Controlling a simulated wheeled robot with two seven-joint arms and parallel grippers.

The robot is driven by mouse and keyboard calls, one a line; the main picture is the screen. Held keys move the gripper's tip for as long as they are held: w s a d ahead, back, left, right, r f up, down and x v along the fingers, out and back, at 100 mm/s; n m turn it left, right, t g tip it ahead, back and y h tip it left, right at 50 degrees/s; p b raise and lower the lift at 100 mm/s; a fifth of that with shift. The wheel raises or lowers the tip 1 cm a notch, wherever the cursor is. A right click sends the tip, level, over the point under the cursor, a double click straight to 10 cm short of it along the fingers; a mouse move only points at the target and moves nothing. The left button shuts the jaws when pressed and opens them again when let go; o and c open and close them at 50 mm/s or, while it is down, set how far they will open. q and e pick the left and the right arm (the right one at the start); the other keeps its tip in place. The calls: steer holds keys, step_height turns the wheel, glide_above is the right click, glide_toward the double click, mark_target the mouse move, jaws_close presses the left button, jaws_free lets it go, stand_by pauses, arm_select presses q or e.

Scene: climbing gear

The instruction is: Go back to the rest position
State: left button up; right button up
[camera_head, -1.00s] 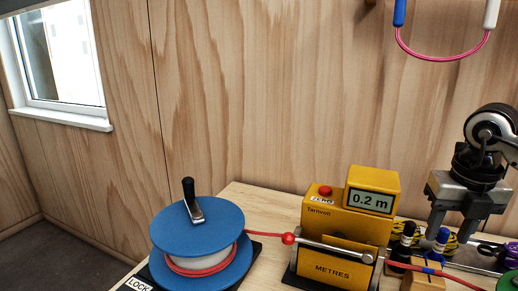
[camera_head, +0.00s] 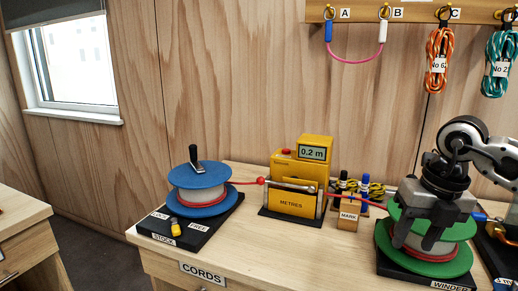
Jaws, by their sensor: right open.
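My right gripper (camera_head: 416,241) comes in from the right. Its jaws are open, fingers pointing down, in front of the green winder reel (camera_head: 447,266). The fingers hide part of the reel and the red cord on it. I cannot tell whether they touch the reel. Nothing shows held between them. My left gripper is not in view.
On the bench stand a blue stock reel (camera_head: 200,176), a yellow metre counter (camera_head: 290,200) reading 0.2 m and a wooden MARK block (camera_head: 348,217) with pens. A red cord runs between the reels. Coiled cords hang from a wall rail (camera_head: 365,12).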

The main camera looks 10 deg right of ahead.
steer(key=s+a+f+n+g+y, duration=0.1)
steer(key=a+f+n+y, duration=0.3)
steer(key=a, duration=0.6)
steer(key=s+a+f+m+g+y, duration=0.15)
steer(key=a+y, duration=0.35)
steer(key=a, duration=0.6)
steer(key=a+r+m+t+y, duration=0.2)
steer(key=a+m+t+y, duration=0.35)
steer(key=a+y, duration=0.35)
steer(key=d+f+m+t+h, duration=0.4)
steer(key=f+m+t+h, duration=0.25)
steer(key=m, duration=0.45)
steer(key=d+f+m+t+h, duration=0.45)
steer(key=f+m, duration=0.35)
steer(key=m, duration=0.4)
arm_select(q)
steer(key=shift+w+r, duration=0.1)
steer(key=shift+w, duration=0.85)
arm_select(e)
steer(key=s+d+f+m+g+h, duration=0.3)
steer(key=s+f+m+g+h, duration=0.1)
steer(key=s+f, duration=0.6)
step_height(320, 180, down, 3)
steer(key=shift+s+d+r+m+g+h, duration=0.1)
steer(key=shift+s+d+m+g+h, duration=0.1)
steer(key=shift+m+g+h, duration=0.25)
